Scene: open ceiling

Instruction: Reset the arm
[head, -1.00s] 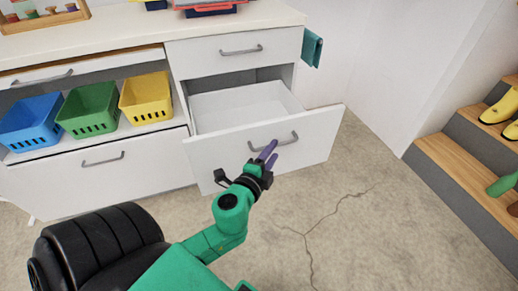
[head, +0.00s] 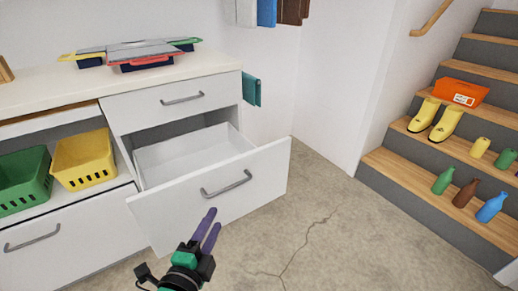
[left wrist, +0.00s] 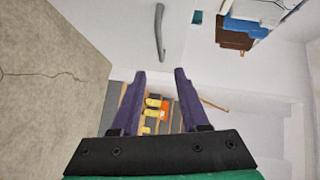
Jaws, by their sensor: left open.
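My left gripper (head: 207,230) is at the bottom of the head view, its purple fingers open and empty. It is in front of and below the handle (head: 226,184) of the pulled-out white drawer (head: 190,155), apart from it. The drawer is open and looks empty inside. In the left wrist view the gripper (left wrist: 159,75) has its two fingers apart with nothing between them, and the grey drawer handle (left wrist: 159,32) shows beyond them. My right gripper is not in view.
A green basket (head: 22,180) and a yellow basket (head: 85,160) stand on the cabinet shelf at left. Wooden-topped stairs (head: 440,190) at right hold yellow boots (head: 436,120), an orange box (head: 461,92) and several bottles. The cracked concrete floor (head: 320,235) between is clear.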

